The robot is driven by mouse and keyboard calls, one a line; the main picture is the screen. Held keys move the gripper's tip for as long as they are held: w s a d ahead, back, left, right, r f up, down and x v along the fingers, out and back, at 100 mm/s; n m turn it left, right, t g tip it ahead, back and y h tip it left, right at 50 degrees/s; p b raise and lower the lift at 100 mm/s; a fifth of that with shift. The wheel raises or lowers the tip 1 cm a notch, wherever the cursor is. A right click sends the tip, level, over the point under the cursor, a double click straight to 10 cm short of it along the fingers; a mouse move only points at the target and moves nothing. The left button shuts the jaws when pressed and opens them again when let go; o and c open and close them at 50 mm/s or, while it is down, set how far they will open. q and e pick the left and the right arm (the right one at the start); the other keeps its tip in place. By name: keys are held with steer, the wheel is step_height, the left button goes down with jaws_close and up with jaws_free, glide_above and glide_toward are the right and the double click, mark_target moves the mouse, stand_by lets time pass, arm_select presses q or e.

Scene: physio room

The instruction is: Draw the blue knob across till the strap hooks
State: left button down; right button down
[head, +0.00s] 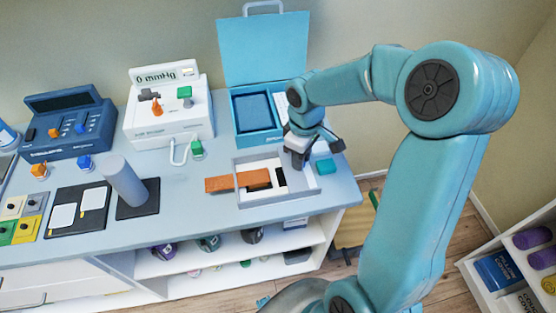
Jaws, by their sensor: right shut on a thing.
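A white tray-like frame (243,197) stands on the counter. An orange-brown strap (238,181) lies across its left part and sticks out past its left edge, with black patches beside its right end. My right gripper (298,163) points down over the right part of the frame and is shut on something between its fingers. The fingers hide it; from its place it appears to be the blue knob, though no clear part of the knob shows. My left gripper is not in view.
An open teal case (256,138) stands behind the frame. Left are a white pressure device (165,122), a blue console (70,130) and a grey cylinder (124,182) on a dark pad. The counter (205,213) is bare in front of the strap.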

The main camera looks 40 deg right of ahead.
steer(key=shift+s+d, duration=0.35)
steer(key=shift+d, duration=0.2)
steer(key=shift+s+d, duration=0.3)
steer(key=shift+d, duration=0.25)
steer(key=c, duration=0.9)
jaws_free()
steer(key=shift+s+d, duration=0.1)
steer(key=shift+d, duration=0.05)
steer(key=shift+c, duration=0.2)
steer(key=shift+r, duration=0.25)
step_height(320, 180, up, 16)
steer(key=shift+p, duration=0.35)
